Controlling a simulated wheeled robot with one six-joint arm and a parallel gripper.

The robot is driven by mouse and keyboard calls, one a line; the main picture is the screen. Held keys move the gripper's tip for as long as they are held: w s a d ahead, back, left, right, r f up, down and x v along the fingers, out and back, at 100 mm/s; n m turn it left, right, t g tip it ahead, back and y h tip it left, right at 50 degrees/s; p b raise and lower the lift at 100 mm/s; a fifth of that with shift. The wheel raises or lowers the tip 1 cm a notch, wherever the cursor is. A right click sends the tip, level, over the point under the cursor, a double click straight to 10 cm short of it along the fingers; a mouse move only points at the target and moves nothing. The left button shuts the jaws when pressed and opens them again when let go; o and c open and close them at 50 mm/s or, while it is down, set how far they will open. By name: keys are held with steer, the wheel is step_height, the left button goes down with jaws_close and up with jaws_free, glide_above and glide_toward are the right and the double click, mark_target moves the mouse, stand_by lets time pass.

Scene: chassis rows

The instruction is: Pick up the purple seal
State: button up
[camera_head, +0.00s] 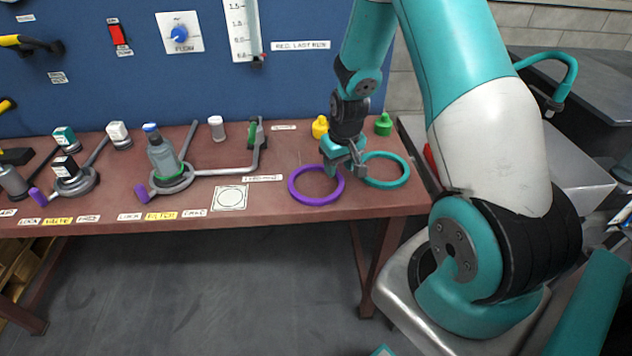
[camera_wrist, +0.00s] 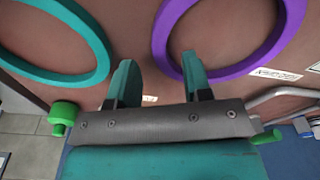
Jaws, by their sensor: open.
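The purple seal (camera_head: 292,187) is a flat ring lying near the front edge of the brown bench, in front of and left of my gripper (camera_head: 342,170). In the wrist view the purple seal (camera_wrist: 239,70) fills the upper right, and the right fingertip is by its near side. My gripper also shows in the wrist view (camera_wrist: 160,84), with its two fingers apart and nothing between them. A teal ring (camera_head: 404,172) lies right of the purple one; in the wrist view the teal ring (camera_wrist: 88,32) is at the upper left, beyond the left finger.
A yellow knob (camera_head: 320,127) and a green knob (camera_head: 383,125) stand behind the rings. Left are a grey lever arm (camera_head: 225,171) and a grey bottle on a round base (camera_head: 163,158). A white square with a circle (camera_head: 229,198) lies left of the purple seal.

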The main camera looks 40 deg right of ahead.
step_height(320, 180, down, 2)
steer(key=shift+w+f, duration=0.1)
jaws_close()
steer(key=shift+r, duration=0.25)
step_height(320, 180, up, 20)
stand_by(0.4)
steer(key=shift+f, duration=0.15)
